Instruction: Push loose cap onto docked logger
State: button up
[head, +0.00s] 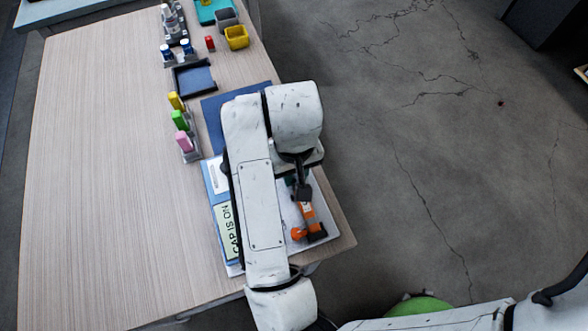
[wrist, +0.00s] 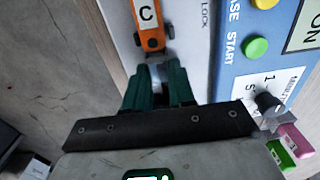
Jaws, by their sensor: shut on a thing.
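My gripper (wrist: 158,72) has its teal fingers close together at the near end of an orange piece marked C (wrist: 147,18). A small grey piece shows between the fingertips; I cannot tell whether it is the cap. The orange piece lies on a white panel and also shows in the head view (head: 306,211), just beyond my dark gripper (head: 302,191). It has black parts at the end near the fingers. Beside it are an orange round knob (head: 297,233) and a black block (head: 316,233). My arm and fingers hide part of the panel and the contact.
A blue panel (wrist: 228,62) carries a green button (wrist: 257,47), a yellow button and a black knob (wrist: 267,103). A "CAP IS ON" sign (head: 229,230) lies left of my arm. The table's left side is clear.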

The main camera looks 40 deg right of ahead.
aim_at(295, 177)
grip_shut()
jog(key=o, duration=1.2)
grip_release()
jog(key=shift+r+p, duration=0.55)
jog(key=shift+r, duration=0.1)
jog(key=shift+r+p, duration=2.8)
jog(key=shift+r, duration=0.2)
jog(key=shift+s+f, duration=0.1)
